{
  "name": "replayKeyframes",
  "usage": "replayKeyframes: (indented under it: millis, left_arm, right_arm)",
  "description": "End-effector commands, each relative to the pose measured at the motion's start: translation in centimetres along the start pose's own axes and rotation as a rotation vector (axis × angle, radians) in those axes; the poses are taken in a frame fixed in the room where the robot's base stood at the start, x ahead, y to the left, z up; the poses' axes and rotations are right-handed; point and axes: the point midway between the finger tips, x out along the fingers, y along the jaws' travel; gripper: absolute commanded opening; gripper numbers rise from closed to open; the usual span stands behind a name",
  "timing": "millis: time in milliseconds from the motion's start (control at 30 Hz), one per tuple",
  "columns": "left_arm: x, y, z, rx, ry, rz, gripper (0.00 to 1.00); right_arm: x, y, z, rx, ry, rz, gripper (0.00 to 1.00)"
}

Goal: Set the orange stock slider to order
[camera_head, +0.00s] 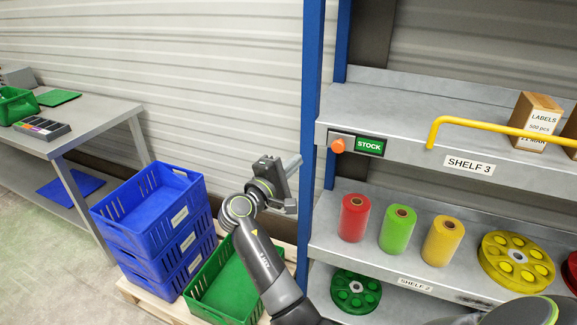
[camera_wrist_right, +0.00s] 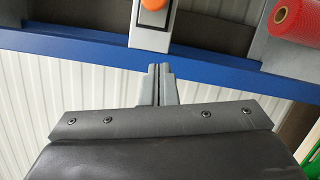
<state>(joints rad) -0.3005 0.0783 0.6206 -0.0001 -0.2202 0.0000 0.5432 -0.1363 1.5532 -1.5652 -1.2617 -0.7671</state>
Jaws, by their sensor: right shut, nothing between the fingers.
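The orange stock slider knob (camera_head: 338,146) sits at the left end of its dark plate on the front edge of Shelf 3. A green panel reading STOCK (camera_head: 369,146) shows to its right. My right gripper (camera_head: 296,161) is shut and empty, to the left of the knob and slightly lower, near the blue post. In the right wrist view the shut fingertips (camera_wrist_right: 160,68) point toward the orange knob (camera_wrist_right: 154,4) at the top edge, with a visible gap between. My left gripper is not in view.
A blue shelf post (camera_head: 312,110) stands between gripper and slider in the picture. A yellow rail (camera_head: 480,126) runs along Shelf 3 to the right. Red, green and yellow rolls (camera_head: 398,229) stand below. Blue crates (camera_head: 150,270) and a green crate (camera_head: 195,295) are lower left.

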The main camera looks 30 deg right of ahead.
Motion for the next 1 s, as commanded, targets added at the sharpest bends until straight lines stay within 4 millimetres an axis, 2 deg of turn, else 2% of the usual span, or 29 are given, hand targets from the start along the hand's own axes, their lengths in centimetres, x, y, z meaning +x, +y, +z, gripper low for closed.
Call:
replayKeyframes:
  millis: [33,267,400,533,1000]
  left_arm:
    - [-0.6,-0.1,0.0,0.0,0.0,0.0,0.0]
    - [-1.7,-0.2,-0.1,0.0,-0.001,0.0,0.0]
    - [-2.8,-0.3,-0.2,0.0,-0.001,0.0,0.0]
    - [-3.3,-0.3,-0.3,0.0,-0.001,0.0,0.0]
    - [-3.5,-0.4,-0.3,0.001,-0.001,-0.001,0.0]
  right_arm:
    - [1.2,0.3,0.1,-0.004,-0.003,0.003,0.0]
    - [5.8,0.3,0.2,-0.003,-0.003,0.003,0.0]
    - [6.0,0.2,2.3,0.0,0.0,0.0,0.0]
    - [6.3,0.1,3.4,-0.001,0.001,-0.001,0.0]
    - [6.4,0.0,4.0,0.0,0.001,-0.001,0.0]
